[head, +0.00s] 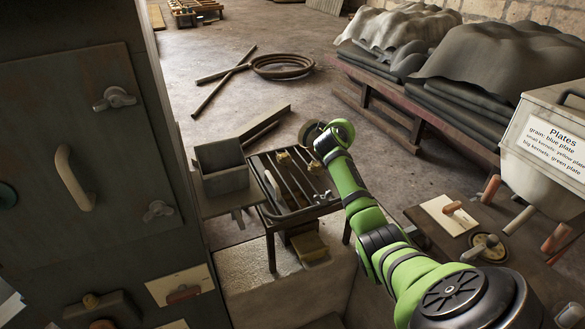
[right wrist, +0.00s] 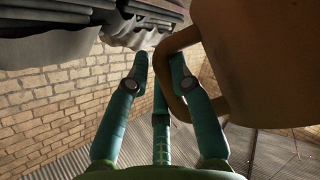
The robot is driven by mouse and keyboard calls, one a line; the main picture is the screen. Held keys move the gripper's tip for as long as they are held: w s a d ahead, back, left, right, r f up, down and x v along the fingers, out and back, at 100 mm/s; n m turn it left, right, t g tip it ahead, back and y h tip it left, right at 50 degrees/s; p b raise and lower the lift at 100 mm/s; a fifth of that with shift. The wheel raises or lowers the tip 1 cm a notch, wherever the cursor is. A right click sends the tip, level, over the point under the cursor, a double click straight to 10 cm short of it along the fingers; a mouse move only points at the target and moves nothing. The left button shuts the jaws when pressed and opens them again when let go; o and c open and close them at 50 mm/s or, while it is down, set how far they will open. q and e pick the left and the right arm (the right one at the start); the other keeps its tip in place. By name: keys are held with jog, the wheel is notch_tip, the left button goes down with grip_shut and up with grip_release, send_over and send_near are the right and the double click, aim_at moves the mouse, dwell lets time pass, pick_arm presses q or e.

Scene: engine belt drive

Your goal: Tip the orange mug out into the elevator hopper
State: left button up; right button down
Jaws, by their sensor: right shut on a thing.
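The orange mug (right wrist: 265,65) fills the upper right of the right wrist view, looking brown in the shade. My right gripper (right wrist: 160,62) is shut on its handle (right wrist: 168,100). The mug's inside is hidden, so I cannot tell its contents. In the head view my green right arm reaches up to the middle. A dull round shape (head: 311,135) shows at its end; I cannot tell whether it is the mug. An open grey box (head: 224,165), perhaps the elevator hopper, stands left of the arm's end, apart from it. My left gripper is not in view.
A slatted frame (head: 298,186) on legs stands below the arm's end. A tall grey cabinet (head: 120,130) bounds the left. A pale bin labelled Plates (head: 550,145) is at right, near a low table (head: 432,238). Cloth-covered stacks (head: 500,65) stand behind. The floor (head: 235,85) is partly clear.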

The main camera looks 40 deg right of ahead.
jog(key=shift+s+d+r+m+y+p, duration=0.2)
jog(key=shift+d+m+y+p, duration=0.3)
jog(key=shift+p, duration=0.6)
pick_arm(q)
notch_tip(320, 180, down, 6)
jog(key=b, duration=0.9)
pick_arm(e)
jog(key=s+d+f+m+y, duration=0.1)
jog(key=d+f+m+y, duration=0.1)
jog(key=d+f+y, duration=0.3)
notch_tip(320, 180, down, 3)
jog(key=shift+d+r+m+y, duration=0.1)
jog(key=shift+d+m+y, duration=0.25)
jog(key=shift+y, duration=0.35)
